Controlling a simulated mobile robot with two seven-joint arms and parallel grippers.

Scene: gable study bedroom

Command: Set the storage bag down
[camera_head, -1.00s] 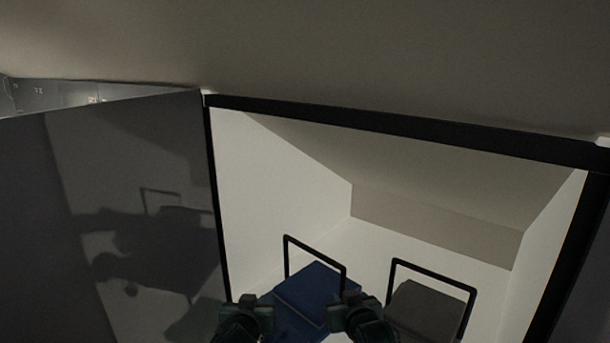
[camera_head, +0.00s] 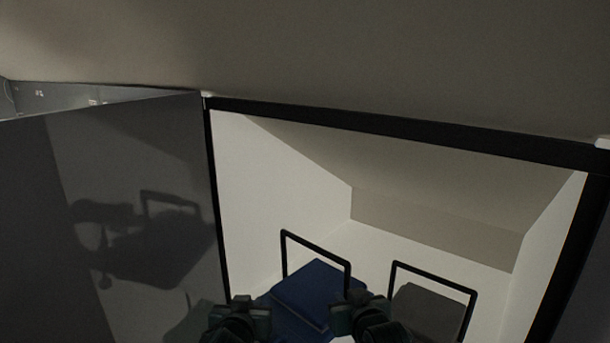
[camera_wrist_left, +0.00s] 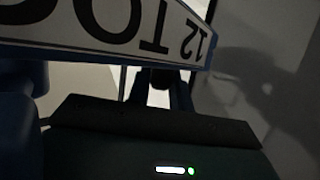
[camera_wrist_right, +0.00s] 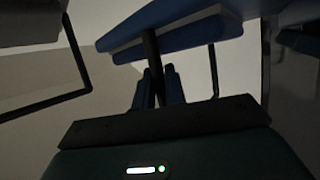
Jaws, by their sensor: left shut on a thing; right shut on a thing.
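The storage bag (camera_head: 312,288) is dark blue with a tall black loop handle (camera_head: 316,246) standing at its back. It is in the lower middle of the head view, at the pale opening. My left gripper (camera_head: 241,304) is at its left side and my right gripper (camera_head: 359,301) at its right side, both shut on it. In the left wrist view a white label with black letters (camera_wrist_left: 125,25) hangs over the fingers. In the right wrist view the bag's blue underside (camera_wrist_right: 185,35) is above the fingers, which close on a dark strap. The bag's lower front is hidden.
A grey-brown bag (camera_head: 420,308) with a black loop handle stands close to the right inside the pale compartment. A black frame (camera_head: 400,125) edges the opening. A dark grey panel (camera_head: 130,180) is at the left. A sloping ceiling hangs above.

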